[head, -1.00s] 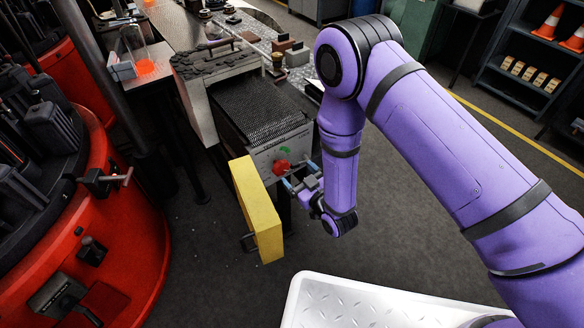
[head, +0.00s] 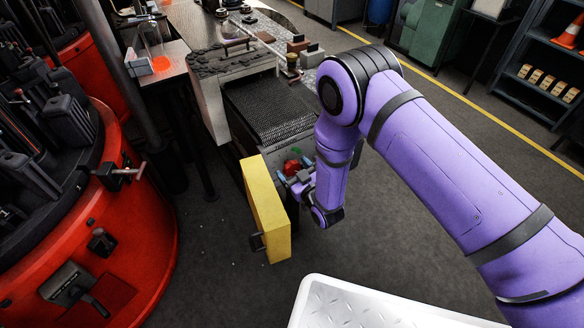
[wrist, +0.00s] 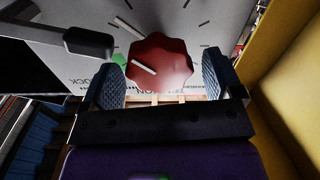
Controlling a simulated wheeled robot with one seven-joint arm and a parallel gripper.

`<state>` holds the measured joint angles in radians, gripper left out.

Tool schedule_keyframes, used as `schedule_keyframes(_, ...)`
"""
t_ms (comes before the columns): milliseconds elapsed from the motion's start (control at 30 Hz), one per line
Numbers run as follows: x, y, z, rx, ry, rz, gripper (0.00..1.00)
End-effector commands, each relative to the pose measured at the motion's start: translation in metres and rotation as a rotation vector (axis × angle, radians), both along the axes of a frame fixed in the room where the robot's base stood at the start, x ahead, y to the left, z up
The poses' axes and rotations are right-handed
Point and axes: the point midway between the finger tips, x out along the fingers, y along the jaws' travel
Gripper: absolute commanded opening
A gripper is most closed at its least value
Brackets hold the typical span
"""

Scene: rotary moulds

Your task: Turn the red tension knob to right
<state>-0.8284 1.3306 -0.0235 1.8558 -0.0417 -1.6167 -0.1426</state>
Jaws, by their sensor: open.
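The red tension knob (wrist: 160,62) is on the pale front panel (wrist: 75,15) of the conveyor machine. A white pointer line on it runs toward the lower right in the wrist view. In the head view the knob (head: 291,166) shows just above my gripper (head: 298,181). In the wrist view my gripper (wrist: 167,82) is open, its blue pads on either side of the knob's lower part. I cannot tell whether either pad touches it. The panel lettering is partly hidden by my gripper.
A yellow box-like guard (head: 268,210) stands close to the left of my gripper; it fills the right side of the wrist view. A dark lever (wrist: 85,42) sticks out near the left pad. The red rotary machine (head: 130,240) is further left.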

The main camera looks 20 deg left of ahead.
Motion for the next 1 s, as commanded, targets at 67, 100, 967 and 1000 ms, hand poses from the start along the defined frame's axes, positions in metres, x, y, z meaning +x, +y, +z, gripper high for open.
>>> schedule_keyframes(67, 0.0036, 0.0044, 0.0002, 0.001, -0.001, 0.0, 0.86)
schedule_keyframes(100, 0.0049, 0.0058, 0.0002, 0.001, -0.001, 0.0, 0.86)
schedule_keyframes(967, 0.0063, 0.0078, 0.0001, -0.018, -0.021, 0.0, 0.36)
schedule_keyframes(1000, 0.0062, 0.0079, 0.0, -0.027, -0.032, 0.0, 0.36)
